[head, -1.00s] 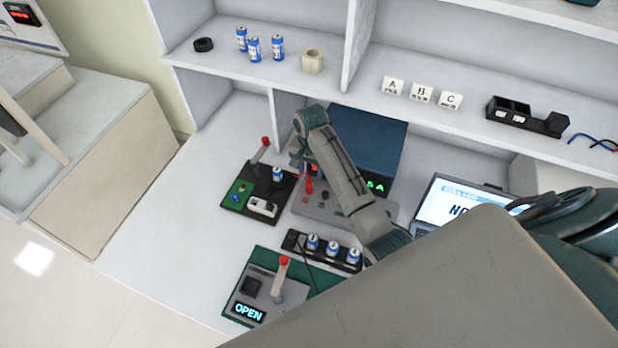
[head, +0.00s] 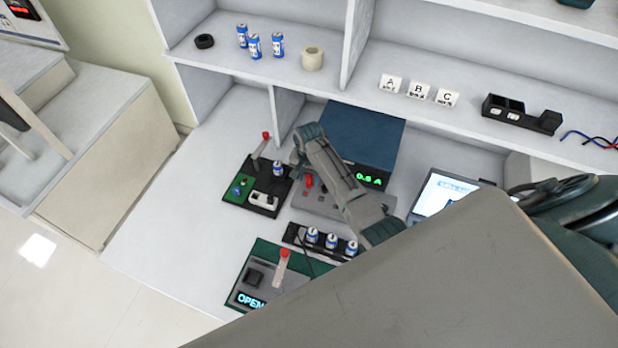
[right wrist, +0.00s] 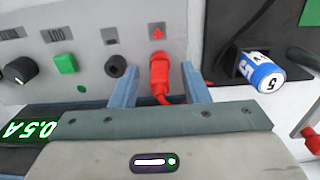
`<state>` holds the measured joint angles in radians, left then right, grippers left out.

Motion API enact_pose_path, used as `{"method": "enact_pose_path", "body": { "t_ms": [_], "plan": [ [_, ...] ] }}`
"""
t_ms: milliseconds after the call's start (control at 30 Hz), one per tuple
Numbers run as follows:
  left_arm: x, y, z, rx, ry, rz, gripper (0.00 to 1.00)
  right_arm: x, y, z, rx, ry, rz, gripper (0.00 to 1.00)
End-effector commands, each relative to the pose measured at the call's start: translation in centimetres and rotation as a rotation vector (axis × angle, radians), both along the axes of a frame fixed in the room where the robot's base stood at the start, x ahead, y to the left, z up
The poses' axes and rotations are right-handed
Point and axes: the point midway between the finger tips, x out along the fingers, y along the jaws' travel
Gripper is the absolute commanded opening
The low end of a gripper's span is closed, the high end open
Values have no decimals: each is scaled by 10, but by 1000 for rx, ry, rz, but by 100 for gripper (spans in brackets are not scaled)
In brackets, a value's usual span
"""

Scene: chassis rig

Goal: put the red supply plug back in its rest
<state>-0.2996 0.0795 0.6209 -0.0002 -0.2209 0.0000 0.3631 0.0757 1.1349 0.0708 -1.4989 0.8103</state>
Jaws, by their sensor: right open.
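The red supply plug (right wrist: 160,76) stands at the grey panel (right wrist: 90,30) of the power supply, just below a red plus mark, with its red lead running down. It also shows in the head view (head: 309,181). My right gripper (right wrist: 161,88) is open, with one finger on each side of the plug and visible gaps between. In the head view my right gripper (head: 298,165) is over the left part of the panel and partly covered by its own arm. I cannot make out the rest. My left gripper is not in view.
The supply display (head: 370,176) reads 0.5 A. A black socket (right wrist: 115,67) is close left of the plug. A board with a red-knobbed lever (head: 262,145) and a battery (head: 278,170) stands beside the panel. A battery rack (head: 312,236) and green-based switch (head: 275,275) are nearer.

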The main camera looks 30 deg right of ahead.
Motion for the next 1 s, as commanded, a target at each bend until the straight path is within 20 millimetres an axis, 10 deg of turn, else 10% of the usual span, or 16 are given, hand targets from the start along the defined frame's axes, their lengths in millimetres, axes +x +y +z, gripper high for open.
{"method": "enact_pose_path", "body": {
  "t_ms": [233,667,1000],
  "plan": [
    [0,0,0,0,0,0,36,0,0,0,0,0,0,1],
    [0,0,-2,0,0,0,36,1,0,6,0,-1,0,0],
    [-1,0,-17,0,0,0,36,1,0,49,-1,-5,-1,0]
  ]
}}
